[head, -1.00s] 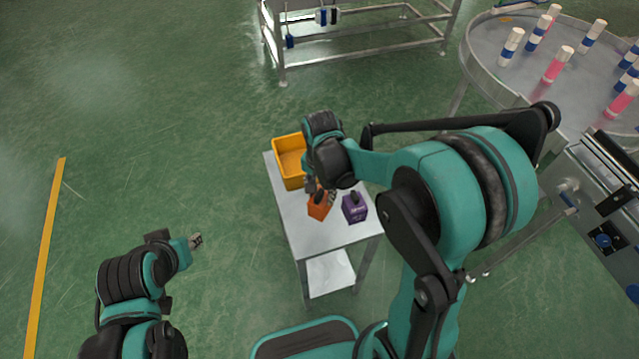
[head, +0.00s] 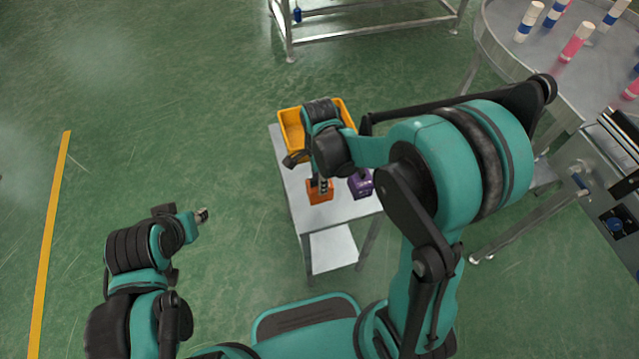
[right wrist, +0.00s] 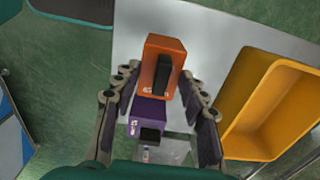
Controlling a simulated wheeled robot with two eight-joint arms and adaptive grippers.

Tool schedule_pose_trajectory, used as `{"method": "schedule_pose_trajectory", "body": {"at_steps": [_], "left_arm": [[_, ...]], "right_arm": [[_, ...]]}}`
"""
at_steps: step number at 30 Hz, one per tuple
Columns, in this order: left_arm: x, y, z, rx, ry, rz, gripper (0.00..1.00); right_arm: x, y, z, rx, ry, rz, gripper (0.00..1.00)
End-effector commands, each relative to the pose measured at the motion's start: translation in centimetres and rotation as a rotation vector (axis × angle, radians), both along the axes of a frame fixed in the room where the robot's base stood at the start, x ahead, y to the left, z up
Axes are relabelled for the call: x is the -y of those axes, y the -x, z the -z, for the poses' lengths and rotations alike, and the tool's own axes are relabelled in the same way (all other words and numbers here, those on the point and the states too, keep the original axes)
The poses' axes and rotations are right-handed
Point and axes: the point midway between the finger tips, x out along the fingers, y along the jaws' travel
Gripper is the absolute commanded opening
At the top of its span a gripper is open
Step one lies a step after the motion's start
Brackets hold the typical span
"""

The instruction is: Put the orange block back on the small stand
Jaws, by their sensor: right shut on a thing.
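The orange block (head: 319,194), with a black top part, is at the front of the small grey-white stand (head: 338,211). My right gripper (head: 323,183) is over it from above and shut on it. In the right wrist view the orange block (right wrist: 159,66) sits between the fingers. I cannot tell whether its underside touches the stand top. My left gripper (head: 201,215) is away to the left over the floor, apart from the stand; its fingers are too small to read.
A purple block (head: 361,184) stands close to the right of the orange one. A yellow bin (head: 292,129) is at the back of the stand. Green floor is clear on the left.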

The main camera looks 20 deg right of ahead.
Motion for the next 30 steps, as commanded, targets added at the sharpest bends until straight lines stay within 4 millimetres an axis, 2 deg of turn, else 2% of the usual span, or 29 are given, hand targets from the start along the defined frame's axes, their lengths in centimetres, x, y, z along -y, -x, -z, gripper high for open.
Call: {"method": "schedule_pose_trajectory", "body": {"at_steps": [1,4,15,16,18,30], "left_arm": [[0.0,0.0,0.6,0.0,0.0,0.0,0.33],[0.0,0.0,1.2,0.0,0.0,0.0,0.33],[0.0,0.0,1.4,0.0,0.0,0.0,0.33],[0.0,0.0,1.4,0.0,0.0,0.0,0.33],[0.0,0.0,1.3,0.0,0.0,0.0,0.33],[0.0,0.0,0.8,0.0,0.0,0.0,0.33]], "right_arm": [[0.0,-0.1,1.2,0.0,0.0,0.0,0.0],[0.0,0.0,2.4,0.0,0.0,0.0,0.0],[0.0,0.0,2.8,0.0,0.0,-0.001,0.0],[0.0,0.0,2.9,0.0,0.0,-0.001,0.45],[0.0,0.0,2.7,0.0,0.0,-0.001,0.63],[0.0,0.0,2.1,0.0,0.0,-0.001,0.63]]}}
